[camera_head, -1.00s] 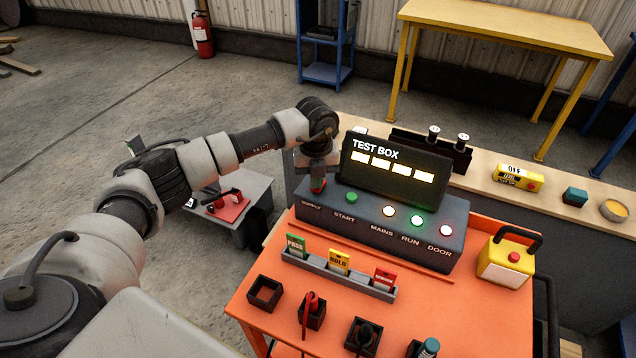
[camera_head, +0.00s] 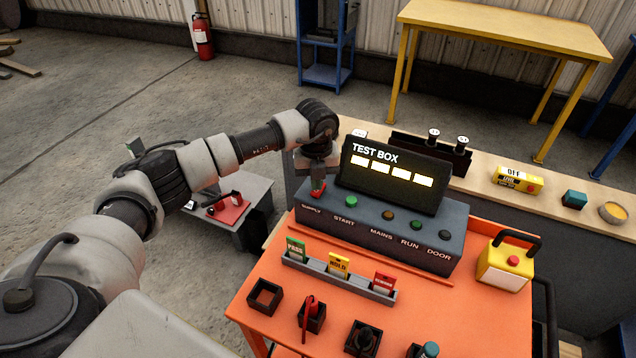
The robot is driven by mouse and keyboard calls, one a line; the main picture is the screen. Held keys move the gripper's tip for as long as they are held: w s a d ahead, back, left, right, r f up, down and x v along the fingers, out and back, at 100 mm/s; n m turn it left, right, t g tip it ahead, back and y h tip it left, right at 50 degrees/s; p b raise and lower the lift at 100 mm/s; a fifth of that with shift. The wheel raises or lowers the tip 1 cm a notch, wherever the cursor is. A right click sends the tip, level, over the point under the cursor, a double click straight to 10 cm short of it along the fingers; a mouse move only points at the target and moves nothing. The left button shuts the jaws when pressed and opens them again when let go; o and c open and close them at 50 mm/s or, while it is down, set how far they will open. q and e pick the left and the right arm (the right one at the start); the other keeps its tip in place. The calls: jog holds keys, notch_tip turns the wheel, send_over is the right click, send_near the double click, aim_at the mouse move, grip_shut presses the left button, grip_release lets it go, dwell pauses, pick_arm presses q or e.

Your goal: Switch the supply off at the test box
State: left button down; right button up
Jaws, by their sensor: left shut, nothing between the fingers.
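The test box (camera_head: 405,239) is a dark grey console with a tilted display (camera_head: 393,176) showing several lit yellow blocks. A red supply switch (camera_head: 318,190) stands at its left end, above the SUPPLY label. My left gripper (camera_head: 317,180) points down at this switch with shut, empty fingers; it touches or nearly touches it, and I cannot tell which. The green START button (camera_head: 351,201) is beside it. The MAINS lamp (camera_head: 388,215), RUN lamp (camera_head: 415,224) and DOOR lamp (camera_head: 445,236) look dark. My right gripper is not in view.
A wooden bench (camera_head: 470,190) behind holds a yellow meter (camera_head: 517,179). Open floor lies at left.

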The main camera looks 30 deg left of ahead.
pick_arm(q)
jog(key=shift+r+p, duration=1.65)
jog(key=shift+r, duration=1.1)
jog(key=shift+s+f, duration=0.1)
